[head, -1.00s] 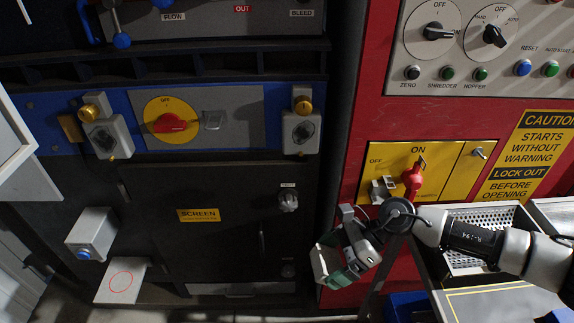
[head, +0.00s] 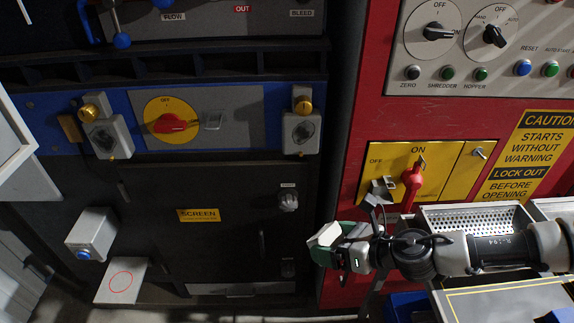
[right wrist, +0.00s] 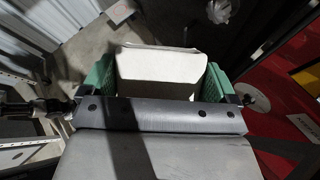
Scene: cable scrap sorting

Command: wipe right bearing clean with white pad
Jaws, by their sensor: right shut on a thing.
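The right bearing (head: 301,132) is a grey block with a dark round centre and a yellow cap, at the right end of the blue panel. My right gripper (head: 328,247) is below it and slightly right, well apart, in front of the red cabinet's lower left edge. Its green fingers are shut on the white pad (head: 325,235). In the right wrist view the pad (right wrist: 160,68) sits between both fingers, its pale face showing. I cannot tell whether the bearing's face is dirty. My left gripper is not in view.
A similar left bearing (head: 106,138) and a red rotary switch (head: 171,123) share the blue panel. A red lever (head: 411,188) and a perforated tray (head: 475,220) are close to my right arm. The dark screen door (head: 225,225) has a protruding latch (head: 288,200).

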